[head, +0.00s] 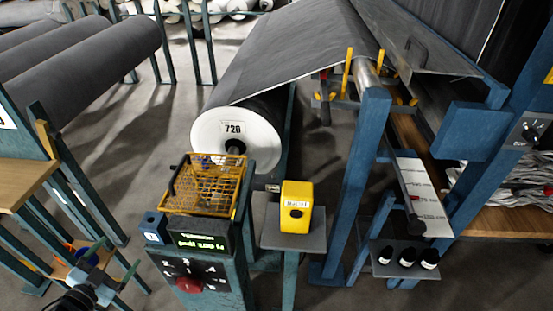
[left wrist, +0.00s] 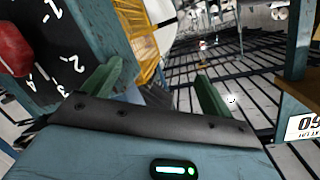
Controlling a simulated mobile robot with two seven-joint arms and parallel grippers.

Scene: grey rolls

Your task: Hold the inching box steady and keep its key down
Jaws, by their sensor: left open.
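The inching box (head: 297,207) is a yellow box with a white label and a black round key on its face. It stands upright on a small grey shelf (head: 277,240) on a post, right of the control stand. My left gripper (head: 112,260) is at the lower left of the head view, left of the control stand and well apart from the box. Its green fingers also show in the left wrist view (left wrist: 158,88), spread apart with nothing between them. The box does not show in the left wrist view. My right gripper is not in view.
The control stand has a dial panel (head: 195,278) with a red knob, a lit green display (head: 198,241) and a yellow wire basket (head: 207,184) on top. It stands between my left gripper and the box. A large grey roll (head: 238,135) marked 720 is behind. A wooden-topped bench (head: 22,185) is at left.

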